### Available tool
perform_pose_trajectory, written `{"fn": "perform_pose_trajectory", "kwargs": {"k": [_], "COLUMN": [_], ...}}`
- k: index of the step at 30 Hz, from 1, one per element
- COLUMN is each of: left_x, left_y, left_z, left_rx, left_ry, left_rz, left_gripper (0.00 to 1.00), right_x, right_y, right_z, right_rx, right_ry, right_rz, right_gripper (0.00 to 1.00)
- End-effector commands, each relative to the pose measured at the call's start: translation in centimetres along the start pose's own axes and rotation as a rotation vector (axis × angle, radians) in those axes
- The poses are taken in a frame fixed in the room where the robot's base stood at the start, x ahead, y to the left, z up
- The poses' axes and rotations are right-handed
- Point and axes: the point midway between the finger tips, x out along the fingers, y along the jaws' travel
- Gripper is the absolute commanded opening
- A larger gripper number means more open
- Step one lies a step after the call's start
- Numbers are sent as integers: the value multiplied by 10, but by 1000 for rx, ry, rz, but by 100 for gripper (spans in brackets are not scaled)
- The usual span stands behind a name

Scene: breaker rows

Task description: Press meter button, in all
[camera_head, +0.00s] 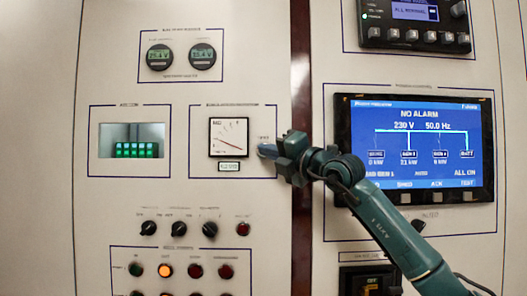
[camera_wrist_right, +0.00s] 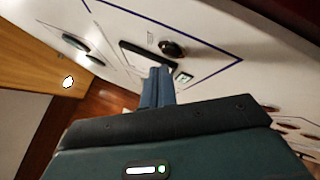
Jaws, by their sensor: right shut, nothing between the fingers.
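A square white-faced analog meter (camera_head: 229,137) with a needle and a small readout (camera_head: 230,167) beneath it sits in a blue-outlined section of the panel. My right gripper (camera_head: 267,150) is shut and empty, its blue fingertips just right of the meter, at the section's right edge. A small label shows just above the tips. In the right wrist view the shut fingers (camera_wrist_right: 157,73) point at the panel close to a dark round part (camera_wrist_right: 172,48). Contact cannot be told. My left gripper is not in view.
A blue touchscreen (camera_head: 417,142) reading NO ALARM is right of the meter, partly behind my right forearm. Two round gauges (camera_head: 181,57) are above. Black knobs (camera_head: 179,228) and indicator lamps (camera_head: 181,270) are below. A green-lit window (camera_head: 136,140) is at the left.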

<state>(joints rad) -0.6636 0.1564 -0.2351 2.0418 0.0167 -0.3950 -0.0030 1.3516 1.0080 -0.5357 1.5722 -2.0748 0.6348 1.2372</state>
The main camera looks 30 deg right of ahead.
Motion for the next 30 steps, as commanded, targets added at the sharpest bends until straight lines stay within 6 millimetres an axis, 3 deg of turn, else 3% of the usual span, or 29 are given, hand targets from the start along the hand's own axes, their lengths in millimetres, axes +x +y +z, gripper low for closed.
{"fn": "perform_pose_trajectory", "kwargs": {"k": [30], "left_x": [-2], "left_y": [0], "left_z": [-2], "left_rx": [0], "left_ry": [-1], "left_rz": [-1], "left_gripper": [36], "right_x": [6], "right_y": [-5], "right_z": [4], "right_rx": [1], "right_ry": [1], "right_rz": [0], "right_gripper": [0]}}
